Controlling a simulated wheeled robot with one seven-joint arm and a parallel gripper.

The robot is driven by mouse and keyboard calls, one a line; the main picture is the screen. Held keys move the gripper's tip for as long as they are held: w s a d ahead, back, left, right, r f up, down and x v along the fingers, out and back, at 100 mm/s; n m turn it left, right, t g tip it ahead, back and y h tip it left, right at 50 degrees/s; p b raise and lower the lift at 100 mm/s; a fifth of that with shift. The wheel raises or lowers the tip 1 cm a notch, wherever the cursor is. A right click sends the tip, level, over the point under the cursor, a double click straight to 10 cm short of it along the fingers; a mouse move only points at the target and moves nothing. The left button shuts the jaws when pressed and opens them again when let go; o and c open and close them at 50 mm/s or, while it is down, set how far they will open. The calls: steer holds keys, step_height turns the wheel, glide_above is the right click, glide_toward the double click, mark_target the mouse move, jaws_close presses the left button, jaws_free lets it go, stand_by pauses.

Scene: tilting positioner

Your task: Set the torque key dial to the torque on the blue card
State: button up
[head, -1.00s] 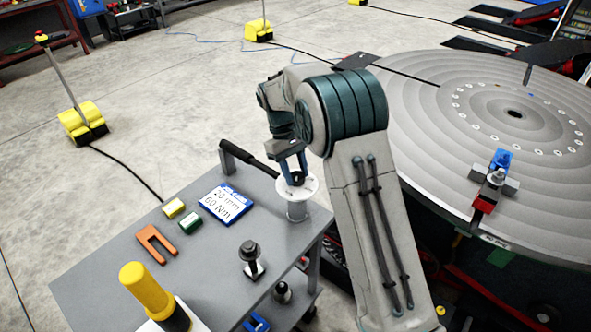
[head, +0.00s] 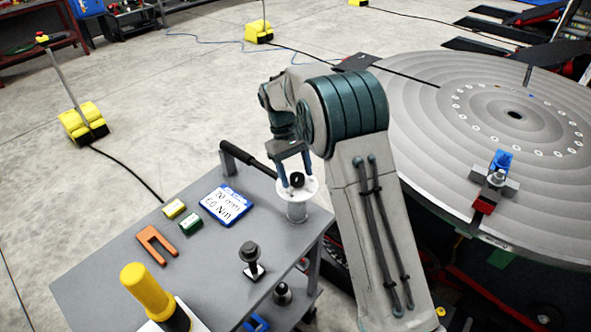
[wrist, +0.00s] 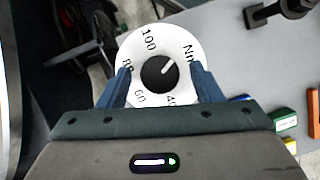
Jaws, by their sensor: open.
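The torque key dial (wrist: 138,48) is a white disc printed with 40, 60, a partly covered 80, 100 and Nm. Its black knob (wrist: 158,73) has a white line pointing to the upper right, towards Nm in the wrist view. In the head view the dial (head: 311,187) tops a pale cylinder on the cart. My gripper (head: 296,184) is open, with one blue finger on each side of the knob and visible gaps. It also shows over the dial in the wrist view (wrist: 163,86). The blue card (head: 226,204) lies left of the dial and reads 20 mm, 60 Nm.
On the grey cart (head: 110,277) are a yellow block (head: 174,208), a green block (head: 190,223), an orange fork-shaped piece (head: 157,244), a dark bolt-like part (head: 250,255) and a yellow-topped cylinder (head: 146,287). A large round table (head: 420,120) stands right.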

steer(key=shift+r, duration=0.1)
steer(key=v, duration=1.3)
steer(key=shift+r+b, duration=0.3)
steer(key=shift+b, duration=0.15)
step_height(320, 180, up, 5)
steer(key=m+t+y, duration=0.1)
steer(key=m+t, duration=0.1)
glide_above(308, 184)
steer(key=s+d+r+m+t+y, duration=0.1)
steer(key=s+d+r, duration=0.1)
steer(key=s+d, duration=0.5)
steer(key=s+d+f+m+t, duration=0.2)
steer(key=s+d+f, duration=0.1)
steer(key=s, duration=0.6)
steer(key=s+d+f+m+t, duration=0.2)
steer(key=s+f, duration=0.3)
steer(key=s, duration=0.5)
steer(key=shift+d+y, duration=0.4)
steer(key=shift+d, duration=0.05)
